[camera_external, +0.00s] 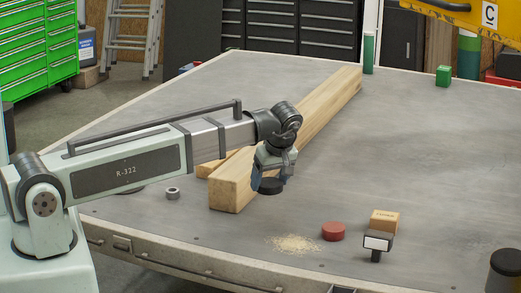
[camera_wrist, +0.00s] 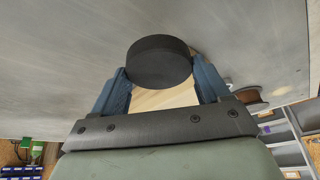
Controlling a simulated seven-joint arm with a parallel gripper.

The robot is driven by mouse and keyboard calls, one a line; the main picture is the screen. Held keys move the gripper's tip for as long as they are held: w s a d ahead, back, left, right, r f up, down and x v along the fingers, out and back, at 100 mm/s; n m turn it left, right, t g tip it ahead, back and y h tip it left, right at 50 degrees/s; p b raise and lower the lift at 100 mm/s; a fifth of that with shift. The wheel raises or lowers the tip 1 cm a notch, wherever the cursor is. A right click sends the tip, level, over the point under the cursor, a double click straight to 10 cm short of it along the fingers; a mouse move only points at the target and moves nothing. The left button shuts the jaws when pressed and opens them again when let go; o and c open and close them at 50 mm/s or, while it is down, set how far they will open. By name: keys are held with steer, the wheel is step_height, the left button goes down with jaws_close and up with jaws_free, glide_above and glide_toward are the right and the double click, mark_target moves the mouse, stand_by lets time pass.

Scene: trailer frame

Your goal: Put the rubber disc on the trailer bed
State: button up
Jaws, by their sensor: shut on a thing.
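The black rubber disc (camera_external: 270,186) is held in my gripper (camera_external: 272,172), over the trailer bed (camera_external: 410,150) and just right of the near end of a wooden beam. In the wrist view the disc (camera_wrist: 160,62) sits between the two blue fingers of my gripper (camera_wrist: 160,75), which are shut on its sides. The disc looks roughly level in the external view. Its height above the grey bed is hard to judge. The bed surface (camera_wrist: 60,60) fills much of the wrist view.
A long wooden beam (camera_external: 300,130) runs across the bed. A metal nut (camera_external: 172,193) lies left of it. The bed's right middle is clear.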

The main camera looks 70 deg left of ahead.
mark_target(270, 183)
step_height(270, 183, up, 5)
steer(key=shift+r, duration=0.2)
steer(key=w+a, duration=0.1)
steer(key=a, duration=0.8)
steer(key=w+a+n, duration=0.1)
steer(key=w+a, duration=0.1)
steer(key=a, duration=0.8)
steer(key=w+a+n, duration=0.1)
steer(key=w+a, duration=0.1)
steer(key=a, duration=0.7)
steer(key=shift+a+g, duration=0.3)
steer(key=shift+g, duration=0.1)
steer(key=s+a+n+g, duration=0.1)
steer(key=s+a, duration=0.3)
steer(key=a, duration=1)
steer(key=s+a+n, duration=0.2)
steer(key=s+a, duration=0.2)
steer(key=a, duration=1.1)
steer(key=shift+f, duration=7.65)
steer(key=shift+f, duration=0.15)
steer(key=o, duration=1.1)
